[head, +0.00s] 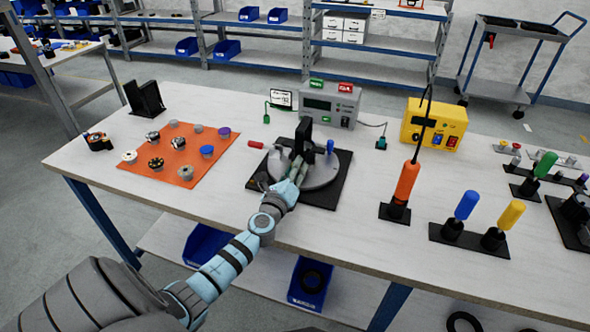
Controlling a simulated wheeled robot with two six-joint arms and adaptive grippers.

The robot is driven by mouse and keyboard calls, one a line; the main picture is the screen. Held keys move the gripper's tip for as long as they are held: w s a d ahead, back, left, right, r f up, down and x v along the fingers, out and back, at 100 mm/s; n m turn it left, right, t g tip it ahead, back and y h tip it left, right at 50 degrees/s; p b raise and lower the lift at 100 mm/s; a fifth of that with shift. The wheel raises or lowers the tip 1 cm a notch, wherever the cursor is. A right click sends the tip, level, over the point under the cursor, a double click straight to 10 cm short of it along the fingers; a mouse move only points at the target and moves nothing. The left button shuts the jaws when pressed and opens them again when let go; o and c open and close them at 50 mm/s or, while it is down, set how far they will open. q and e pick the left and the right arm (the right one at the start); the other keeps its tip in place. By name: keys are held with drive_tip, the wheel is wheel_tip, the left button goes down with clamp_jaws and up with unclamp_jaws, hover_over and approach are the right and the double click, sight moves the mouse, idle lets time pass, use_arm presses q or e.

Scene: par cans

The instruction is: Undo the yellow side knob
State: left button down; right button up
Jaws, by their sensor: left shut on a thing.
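A round grey fixture (322,177) sits on a black base plate (326,198) at the middle of the bench. A black upright block (303,132) stands at its back, a blue knob (330,146) at its right and a red-tipped handle (256,145) at its left. My left gripper (297,169) reaches in from the front, over the near side of the fixture. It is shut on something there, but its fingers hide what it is. I cannot make out a yellow side knob on the fixture. My right gripper is not in view.
An orange mat (190,176) with several small parts lies left. A grey control box (329,104) and a yellow power unit (433,126) stand behind. Upright orange (407,181), blue (466,205) and yellow (511,214) handled tools stand right. Bare bench lies in front of the fixture.

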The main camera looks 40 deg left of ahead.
use_arm(q)
drive_tip(key=c, duration=1.6)
unclamp_jaws()
drive_tip(key=v, duration=1.2)
drive_tip(key=shift+w, duration=0.1)
